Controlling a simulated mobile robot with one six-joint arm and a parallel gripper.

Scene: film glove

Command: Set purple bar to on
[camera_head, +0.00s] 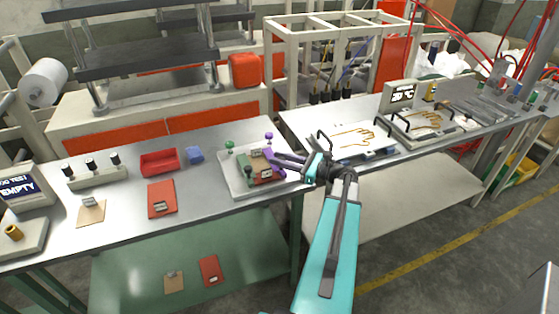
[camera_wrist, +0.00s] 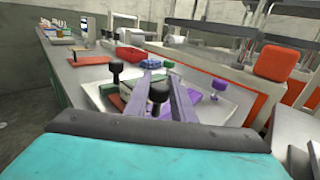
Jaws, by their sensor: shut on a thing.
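A pale tray (camera_head: 235,187) on the left bench carries a small fixture with red-brown and green parts, a green knob (camera_head: 230,145) and a purple knob (camera_head: 269,136). The purple bar (camera_head: 268,154) is at the right side of the fixture, and its purple also shows beside my right finger in the wrist view (camera_wrist: 193,97). My gripper (camera_head: 274,157) reaches in from the right and is shut on the bar. The fingers hide much of the bar, so its exact position cannot be told. In the wrist view, black knobs (camera_wrist: 115,72) stand near the fingers.
A red bin (camera_head: 159,163), a blue block (camera_head: 195,155) and a red board (camera_head: 162,198) lie left of the tray. A red box (camera_head: 245,70) stands behind. Glove plates (camera_head: 352,140) lie on the right bench.

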